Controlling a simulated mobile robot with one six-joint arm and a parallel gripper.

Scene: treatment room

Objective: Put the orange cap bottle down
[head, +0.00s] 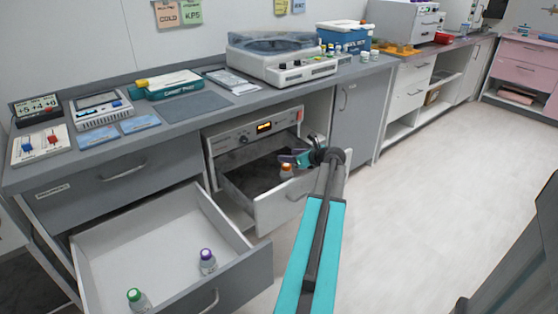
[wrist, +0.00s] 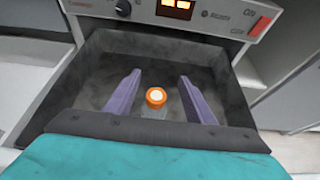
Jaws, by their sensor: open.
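The orange cap bottle (head: 286,171) stands in the open drawer of the oven-like unit under the counter. In the wrist view the orange cap bottle (wrist: 156,100) is seen from above, upright, between two purple fingers. My gripper (head: 298,160) is at that drawer, right by the bottle. In the wrist view my gripper (wrist: 160,98) is open, with a gap on both sides of the cap. The bottle's lower part is mostly hidden. The dark drawer (wrist: 85,85) has a smoky grey floor and holds nothing else that I can see.
A wide white drawer (head: 130,249) is open at lower left, with a purple cap bottle (head: 207,261) and a green cap bottle (head: 138,299) in it. The unit's lit panel (head: 257,133) is just behind the dark drawer. The floor (head: 440,190) at right is clear.

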